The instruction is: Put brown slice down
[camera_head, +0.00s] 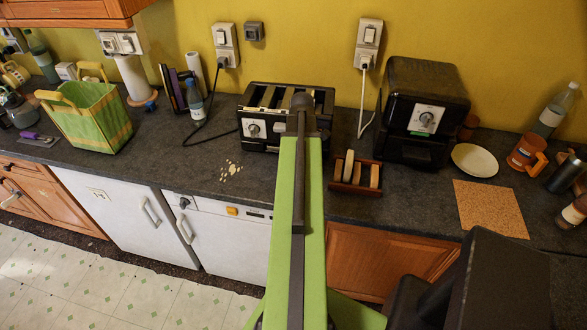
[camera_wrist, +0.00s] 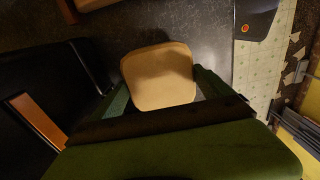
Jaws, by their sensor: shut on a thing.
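The brown slice (camera_wrist: 158,76) is a tan, rounded piece seen in the wrist view. It sits between the two green fingers of my gripper (camera_wrist: 162,92), which is shut on it above the dark counter. In the head view my green arm reaches over the counter and ends in front of the black toaster (camera_head: 254,128). The slice and fingertips cannot be made out there. A wooden rack (camera_head: 355,190) stands right of the arm, with a pale slice (camera_head: 348,165) and brown upright pieces in it.
A black machine (camera_head: 424,100), a pale plate (camera_head: 474,160), a cork mat (camera_head: 490,208), an orange mug (camera_head: 526,153) and bottles are at the right. Pale crumbs (camera_head: 230,170) lie left of the arm. A green basket (camera_head: 90,117) stands at the left. Bare counter lies around the crumbs.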

